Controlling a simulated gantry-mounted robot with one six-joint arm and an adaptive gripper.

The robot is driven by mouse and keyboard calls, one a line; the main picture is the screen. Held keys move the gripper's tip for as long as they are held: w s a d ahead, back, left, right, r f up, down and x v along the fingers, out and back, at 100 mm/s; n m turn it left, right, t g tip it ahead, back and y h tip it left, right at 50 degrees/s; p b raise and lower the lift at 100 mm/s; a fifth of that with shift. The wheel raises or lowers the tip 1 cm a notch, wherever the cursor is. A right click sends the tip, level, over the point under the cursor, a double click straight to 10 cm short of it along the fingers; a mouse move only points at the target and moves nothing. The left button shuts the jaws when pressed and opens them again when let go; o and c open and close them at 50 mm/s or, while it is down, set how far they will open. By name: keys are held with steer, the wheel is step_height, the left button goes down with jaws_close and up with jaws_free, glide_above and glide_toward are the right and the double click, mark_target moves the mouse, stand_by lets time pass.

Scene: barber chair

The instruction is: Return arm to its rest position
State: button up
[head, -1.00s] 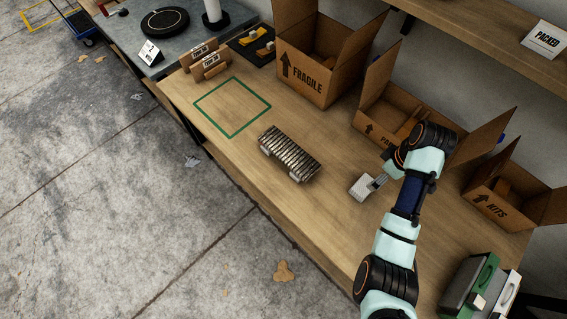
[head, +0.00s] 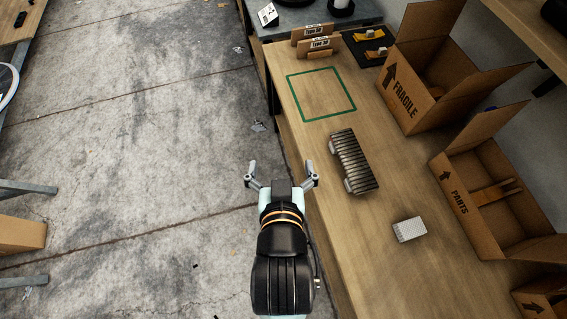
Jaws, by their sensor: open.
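My gripper (head: 281,172) is open and empty in the head view, with its two fingers spread wide. It is over the left edge of the wooden table, partly above the concrete floor. My arm reaches up from the bottom of the picture, folded close to the camera. A small light-grey ribbed block (head: 409,229) lies on the table to the right of my gripper, apart from it. A larger dark ribbed metal part (head: 354,161) lies on the table nearer the gripper, also apart from it.
A green square outline (head: 321,93) on the table (head: 385,277) is empty. Open cardboard boxes, one marked FRAGILE (head: 404,95) and one marked PARTS (head: 458,198), stand along the right. Bare concrete floor (head: 130,130) lies left of the table.

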steer(key=shift+r, duration=0.1)
step_height(320, 180, up, 35)
steer(key=p, duration=3.5)
steer(key=shift+d, duration=0.15)
